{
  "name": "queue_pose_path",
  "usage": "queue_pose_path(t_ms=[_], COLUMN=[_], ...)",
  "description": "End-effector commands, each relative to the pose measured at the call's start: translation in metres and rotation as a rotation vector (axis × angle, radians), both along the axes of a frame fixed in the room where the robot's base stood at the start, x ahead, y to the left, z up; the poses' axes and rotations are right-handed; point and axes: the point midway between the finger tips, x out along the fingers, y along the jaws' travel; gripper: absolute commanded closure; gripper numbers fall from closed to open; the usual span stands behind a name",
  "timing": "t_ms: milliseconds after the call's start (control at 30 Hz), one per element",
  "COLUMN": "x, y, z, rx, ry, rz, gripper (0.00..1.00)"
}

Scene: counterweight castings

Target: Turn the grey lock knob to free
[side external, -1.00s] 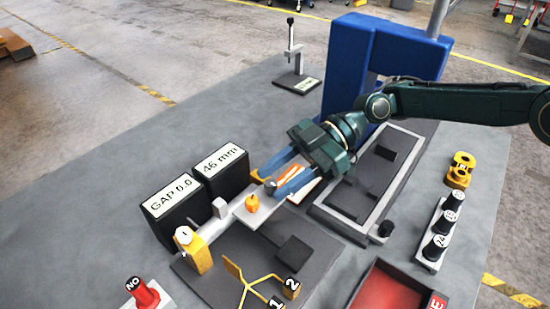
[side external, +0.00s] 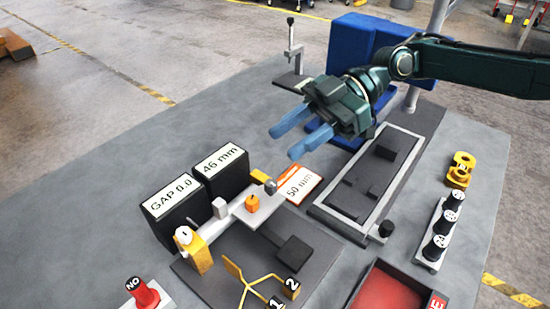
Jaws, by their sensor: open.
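A small grey knob (side external: 271,186) sits at the far right end of the light grey slide bar (side external: 233,219); I take it to be the lock knob. Its turned position is too small to read. An orange knob (side external: 252,203) stands beside it on the bar. My gripper (side external: 284,143) is open and empty, with its blue fingers raised above and behind the grey knob, clear of it.
Two black displays read "GAP 0.0" (side external: 172,200) and "46 mm" (side external: 219,166). A "50 mm" card (side external: 301,183) lies right of the knob. A grey-rimmed tray (side external: 345,222), blue machine (side external: 350,45), yellow forked fixture (side external: 243,285) and red "NO" button (side external: 141,291) stand around.

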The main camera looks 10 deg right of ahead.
Motion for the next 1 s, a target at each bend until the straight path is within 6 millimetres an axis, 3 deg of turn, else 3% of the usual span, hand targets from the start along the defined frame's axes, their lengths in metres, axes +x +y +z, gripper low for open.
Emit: queue_pose_path(t_ms=[167,233,567,800,1000], x=[0.0,0.0,-0.004,-0.005,-0.004], y=[0.0,0.0,0.025,0.058,0.069], z=[0.0,0.0,0.008,0.012,0.005], rx=[0.0,0.001,0.067,0.171,0.243], ry=[-0.001,0.0,0.079,0.183,0.219], rz=[0.0,-0.001,-0.103,-0.318,-0.521], gripper=[0.61,0.74,0.74,0.74,0.74])
